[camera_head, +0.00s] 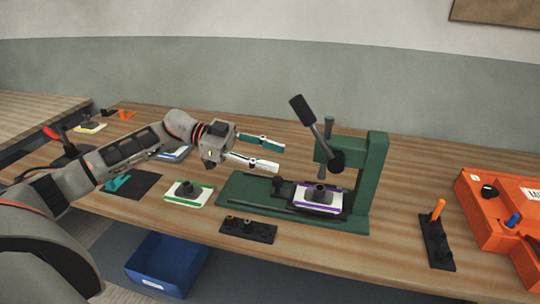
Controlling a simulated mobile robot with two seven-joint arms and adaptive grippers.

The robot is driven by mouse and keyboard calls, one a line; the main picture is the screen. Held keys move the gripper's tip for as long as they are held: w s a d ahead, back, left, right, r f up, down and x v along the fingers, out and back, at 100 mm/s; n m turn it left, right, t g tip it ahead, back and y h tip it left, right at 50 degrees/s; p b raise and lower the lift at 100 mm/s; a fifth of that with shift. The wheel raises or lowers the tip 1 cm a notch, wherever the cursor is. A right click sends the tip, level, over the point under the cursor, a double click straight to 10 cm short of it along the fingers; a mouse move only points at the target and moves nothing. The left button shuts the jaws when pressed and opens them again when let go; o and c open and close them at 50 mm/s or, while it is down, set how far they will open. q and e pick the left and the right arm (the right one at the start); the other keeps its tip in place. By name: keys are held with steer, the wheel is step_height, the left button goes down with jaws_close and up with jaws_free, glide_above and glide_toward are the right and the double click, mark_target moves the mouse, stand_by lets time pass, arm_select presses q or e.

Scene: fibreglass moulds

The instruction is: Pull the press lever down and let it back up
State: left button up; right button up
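The green press (375,175) stands on the wooden table right of centre. Its lever (312,117) has a black grip and tilts up and to the left, above the press base. A white plate with a purple edge (322,207) and a dark knob lies on the press base under the ram. My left gripper (282,157) is left of the press, its two fingers spread apart, pointing right with nothing between them. It is lower than the lever's grip and apart from it. My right gripper is out of view.
A white plate with a green edge (200,199) and a black holder (248,229) lie in front of the press, to its left. An orange case (500,215) and a black stand with an orange handle (437,245) are at right. A blue bin (165,265) is below the table's front edge.

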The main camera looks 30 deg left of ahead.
arm_select(q)
steer(key=v, duration=1.2)
stand_by(0.3)
